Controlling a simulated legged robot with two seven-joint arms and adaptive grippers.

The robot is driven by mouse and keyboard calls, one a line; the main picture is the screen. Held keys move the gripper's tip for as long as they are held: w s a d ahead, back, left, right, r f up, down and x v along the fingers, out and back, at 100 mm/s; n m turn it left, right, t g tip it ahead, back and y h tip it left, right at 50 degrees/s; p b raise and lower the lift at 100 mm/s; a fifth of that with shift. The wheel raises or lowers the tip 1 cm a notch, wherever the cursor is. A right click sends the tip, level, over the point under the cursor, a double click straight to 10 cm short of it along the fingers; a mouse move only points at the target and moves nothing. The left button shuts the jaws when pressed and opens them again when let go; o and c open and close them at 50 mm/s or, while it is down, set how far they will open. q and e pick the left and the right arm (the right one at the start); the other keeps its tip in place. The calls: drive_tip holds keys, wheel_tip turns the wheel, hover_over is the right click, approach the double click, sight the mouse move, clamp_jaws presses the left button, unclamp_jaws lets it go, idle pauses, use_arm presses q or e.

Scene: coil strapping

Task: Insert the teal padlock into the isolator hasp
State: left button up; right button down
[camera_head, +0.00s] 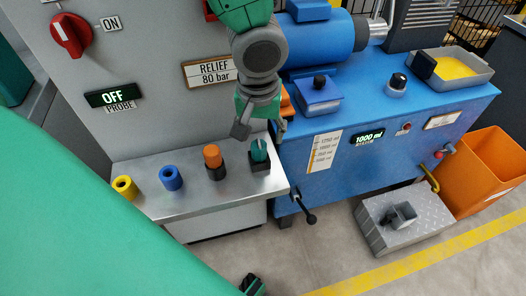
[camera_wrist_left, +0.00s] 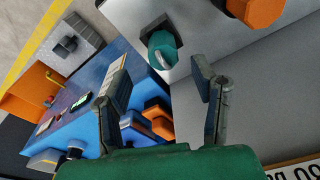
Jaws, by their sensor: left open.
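The teal padlock (camera_head: 259,149) sits in a black holder at the right end of the metal shelf. In the left wrist view the teal padlock (camera_wrist_left: 163,43) shows its grey shackle, between and beyond the fingertips. My left gripper (camera_head: 261,134) is open and empty just above the padlock, pointing down, with its fingers spread to either side; in the left wrist view the gripper (camera_wrist_left: 160,62) is also apart from it. A red rotary switch (camera_head: 70,35) marked ON is on the grey panel; I cannot make out the hasp. A dark green-edged part (camera_head: 252,285) at the bottom may be my right gripper.
The metal shelf (camera_head: 205,198) also holds an orange piece (camera_head: 212,156), a blue one (camera_head: 171,178) and a yellow one (camera_head: 124,187). A blue machine (camera_head: 350,185) stands close on the right. A black-knobbed lever (camera_head: 305,212) sticks out below. An orange bin (camera_head: 489,172) is farther right.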

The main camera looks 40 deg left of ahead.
sight(257, 144)
use_arm(q)
drive_tip(key=shift+a+f, duration=0.6)
drive_tip(key=shift+f, duration=0.15)
drive_tip(key=f, duration=0.1)
drive_tip(key=f+b, duration=0.2)
drive_tip(key=shift+d+f, duration=0.3)
drive_tip(key=shift+f, duration=0.05)
drive_tip(key=shift+d+f+b, duration=0.25)
drive_tip(key=shift+b, duration=0.05)
drive_tip(key=shift+d, duration=0.2)
drive_tip(key=shift+a, duration=0.6)
clamp_jaws()
use_arm(e)
drive_tip(key=shift+a+f, duration=0.2)
drive_tip(key=shift+f, duration=0.4)
drive_tip(key=shift+a+f, duration=0.2)
drive_tip(key=shift+f, duration=0.4)
